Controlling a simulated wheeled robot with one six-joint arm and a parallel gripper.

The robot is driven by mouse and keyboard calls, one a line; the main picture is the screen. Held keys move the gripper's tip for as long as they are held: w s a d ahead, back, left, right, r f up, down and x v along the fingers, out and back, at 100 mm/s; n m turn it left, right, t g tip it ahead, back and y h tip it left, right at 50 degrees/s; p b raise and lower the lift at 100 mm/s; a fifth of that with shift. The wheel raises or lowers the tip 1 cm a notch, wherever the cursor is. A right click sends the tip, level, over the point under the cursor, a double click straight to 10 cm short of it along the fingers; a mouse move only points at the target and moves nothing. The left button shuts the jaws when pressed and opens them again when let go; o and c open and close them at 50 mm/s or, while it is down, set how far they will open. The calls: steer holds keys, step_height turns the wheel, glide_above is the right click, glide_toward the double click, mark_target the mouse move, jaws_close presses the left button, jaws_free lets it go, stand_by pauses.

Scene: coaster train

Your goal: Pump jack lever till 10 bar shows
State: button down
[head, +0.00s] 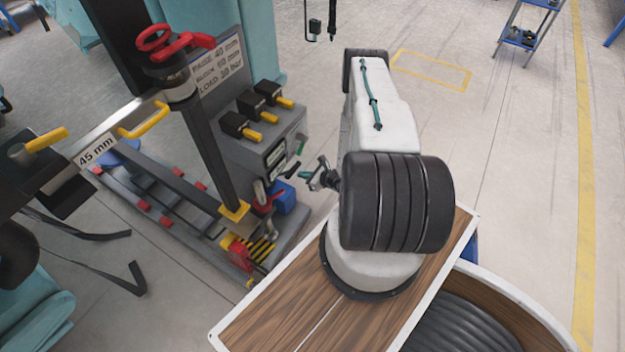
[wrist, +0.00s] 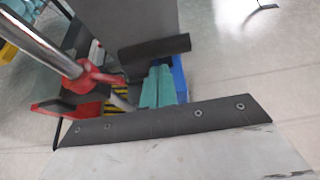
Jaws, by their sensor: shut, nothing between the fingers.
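My gripper (head: 297,172) is shut and empty, to the right of the jack unit in the head view. Its teal fingers (wrist: 158,80) lie side by side in the wrist view. A silver rod with a red fitting, which looks like the jack lever (wrist: 45,42), slants in from the upper left of the wrist view, left of the fingers and apart from them. In the head view the red fitting (head: 266,203) shows low beside the grey cabinet, near a yellow-black striped plate (head: 260,250). I can read no pressure value in either view.
A blue box (head: 287,197) sits close below my gripper. A dark post (head: 210,150) and a "45 mm" bar (head: 98,150) stand left.

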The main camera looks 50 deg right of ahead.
mark_target(294, 168)
steer(key=shift+w+r, duration=0.1)
steer(key=shift+w, duration=0.2)
steer(key=shift+w+a+r, duration=0.25)
steer(key=shift+w+r, duration=0.75)
steer(key=shift+r, duration=0.1)
steer(key=shift+s+f, duration=0.1)
steer(key=shift+s, duration=0.05)
